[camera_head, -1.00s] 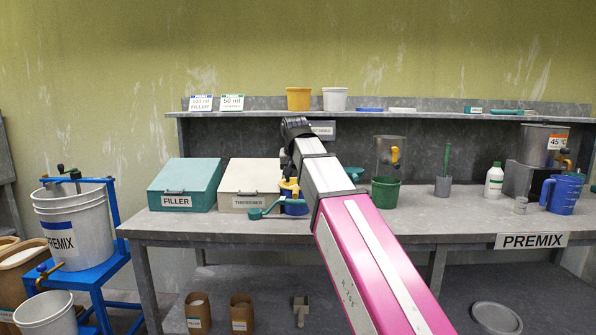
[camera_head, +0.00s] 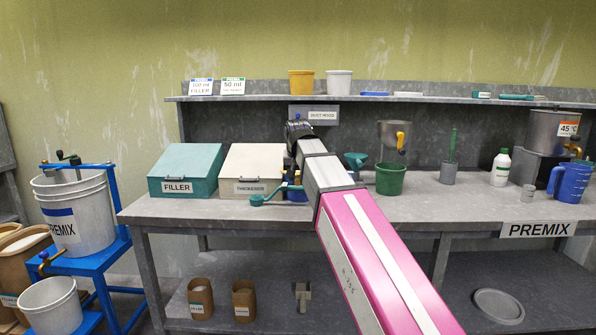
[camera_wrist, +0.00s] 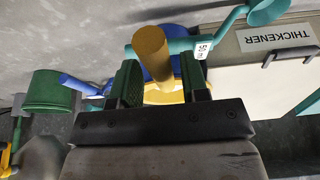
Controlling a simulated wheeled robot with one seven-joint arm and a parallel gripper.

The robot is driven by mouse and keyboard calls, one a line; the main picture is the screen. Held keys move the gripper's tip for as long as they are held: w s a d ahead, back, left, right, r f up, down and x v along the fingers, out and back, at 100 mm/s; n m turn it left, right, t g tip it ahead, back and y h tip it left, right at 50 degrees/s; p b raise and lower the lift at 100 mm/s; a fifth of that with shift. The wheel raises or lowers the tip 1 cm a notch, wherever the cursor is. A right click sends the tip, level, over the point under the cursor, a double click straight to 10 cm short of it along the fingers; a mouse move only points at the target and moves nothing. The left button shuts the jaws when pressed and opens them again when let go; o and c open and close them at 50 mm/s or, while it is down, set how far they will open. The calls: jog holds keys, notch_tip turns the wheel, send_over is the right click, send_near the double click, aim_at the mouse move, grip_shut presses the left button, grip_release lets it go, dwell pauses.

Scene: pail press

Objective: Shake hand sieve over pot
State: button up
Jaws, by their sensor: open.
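A thick yellow-brown rod (camera_wrist: 150,45), seemingly the handle of the hand sieve, stands up between my fingers in the wrist view. A blue and yellow body lies behind it, mostly hidden, so I cannot make out the sieve itself. My gripper (camera_wrist: 160,85) is open, with a green-padded finger on each side of the rod and no visible grip on it. In the head view my arm largely hides this spot. A dark green pot (camera_head: 390,179) stands on the bench to the right; it also shows at the left of the wrist view (camera_wrist: 48,92).
A metal hopper (camera_head: 394,134) with a yellow lever hangs above the pot. Teal scoops (camera_head: 257,199) lie close around my gripper. The FILLER bin (camera_head: 186,168) and THICKENER bin (camera_head: 252,170) stand left. A shelf (camera_head: 440,99) runs above the bench.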

jog(key=shift+f, duration=0.15)
jog(key=c, duration=0.7)
